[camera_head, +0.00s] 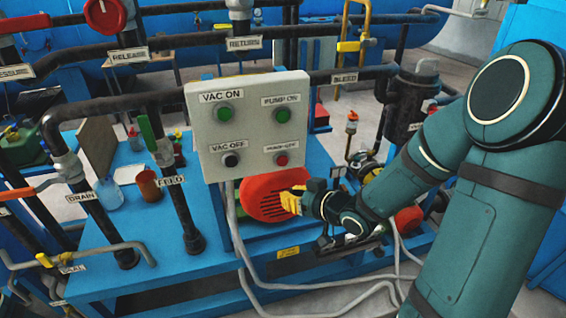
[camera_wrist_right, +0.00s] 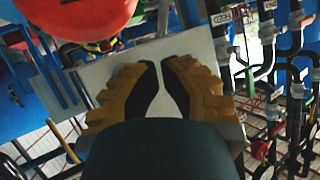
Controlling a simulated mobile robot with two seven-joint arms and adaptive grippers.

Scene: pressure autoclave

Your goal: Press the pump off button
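The pale control panel (camera_head: 250,125) stands upright in the middle of the head view. The red pump off button (camera_head: 282,159) is at its lower right, under the green pump on button (camera_head: 284,133). The green vac on button (camera_head: 224,113) and black vac off button (camera_head: 231,160) are on its left. My right gripper (camera_head: 291,202) has yellow fingers and is just below the panel's lower right part, apart from the button in the picture. In the right wrist view its fingers (camera_wrist_right: 161,66) are close together with nothing between them. My left gripper is not in view.
A red round motor (camera_head: 262,198) sits behind my right gripper. Pale hoses (camera_head: 238,245) hang below the panel. Dark pipes and a brown cup (camera_head: 148,186) are to the left on the blue bench (camera_head: 165,235). A valve and pipes stand right of the panel.

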